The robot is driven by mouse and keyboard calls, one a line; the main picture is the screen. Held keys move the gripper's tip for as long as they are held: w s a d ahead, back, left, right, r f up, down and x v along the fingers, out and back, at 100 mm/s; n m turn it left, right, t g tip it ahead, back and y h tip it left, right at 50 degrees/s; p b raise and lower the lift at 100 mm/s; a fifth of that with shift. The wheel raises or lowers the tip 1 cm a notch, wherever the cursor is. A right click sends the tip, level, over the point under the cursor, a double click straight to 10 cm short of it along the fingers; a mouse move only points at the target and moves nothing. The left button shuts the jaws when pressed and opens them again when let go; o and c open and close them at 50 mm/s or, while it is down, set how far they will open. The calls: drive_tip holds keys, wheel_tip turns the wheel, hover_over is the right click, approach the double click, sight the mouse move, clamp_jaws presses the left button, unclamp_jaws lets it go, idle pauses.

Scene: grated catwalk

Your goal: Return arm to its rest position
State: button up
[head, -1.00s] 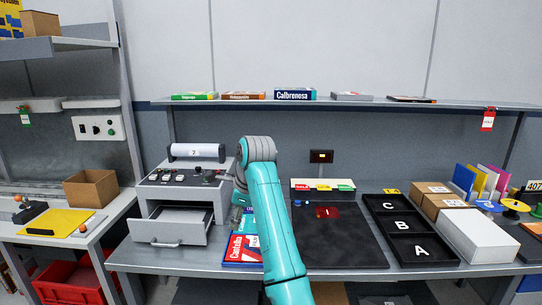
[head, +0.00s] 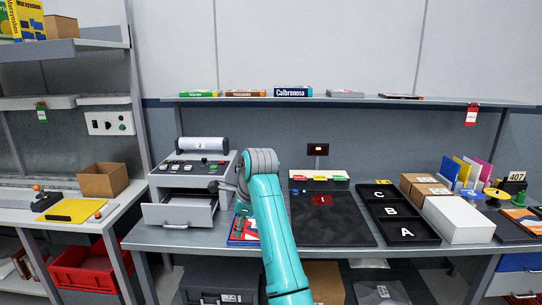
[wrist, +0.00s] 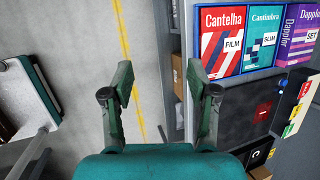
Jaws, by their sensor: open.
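My teal arm rises from the bottom centre of the head view, in front of the workbench. Its grey wrist end is near the open drawer (head: 183,212) of the grey machine (head: 190,168). My gripper (wrist: 157,90) shows in the wrist view with its two dark fingers spread apart and nothing between them. Concrete floor with a yellow line lies beyond the fingers.
Colourful boxes, including Cantelha (wrist: 222,40), lie beside the black mat (head: 335,228). A black tray (head: 403,212) marked A, B, C, cartons and a white box (head: 458,218) stand right. A shelf (head: 350,100) runs above. A red crate (head: 85,268) sits below the left table.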

drive_tip(key=s+d+f+n+t, duration=0.1)
drive_tip(key=s+d+f, duration=0.15)
drive_tip(key=f, duration=0.65)
drive_tip(key=s+d+f+n+t, duration=0.1)
drive_tip(key=s+d+f+n, duration=0.15)
drive_tip(key=f, duration=0.65)
drive_tip(key=s+d+f+n+t, duration=0.1)
drive_tip(key=s+d+f, duration=0.15)
drive_tip(key=f, duration=0.65)
drive_tip(key=s+d+f+n+t+h, duration=0.1)
drive_tip(key=s+d+f+n, duration=0.1)
drive_tip(key=s+d+f, duration=0.45)
drive_tip(key=s+d+f+n+t, duration=0.2)
drive_tip(key=s+d+f, duration=0.2)
drive_tip(key=s+f, duration=0.5)
drive_tip(key=s+d+r+n+t+h, duration=0.1)
drive_tip(key=s+d+r+n, duration=0.15)
drive_tip(key=s, duration=0.95)
drive_tip(key=s+d+r+n+t, duration=0.15)
drive_tip(key=s+d, duration=0.25)
drive_tip(key=s, duration=0.7)
drive_tip(key=s+d+r+n+t, duration=0.1)
drive_tip(key=s+r+n, duration=0.2)
drive_tip(key=s+r, duration=0.6)
drive_tip(key=s+d+r+n+t+h, duration=0.1)
drive_tip(key=s+r+n, duration=0.2)
drive_tip(key=s+r, duration=0.6)
drive_tip(key=shift+s+d+r+t, duration=0.25)
drive_tip(key=shift+d+r+t, duration=0.15)
drive_tip(key=shift+r, duration=0.1)
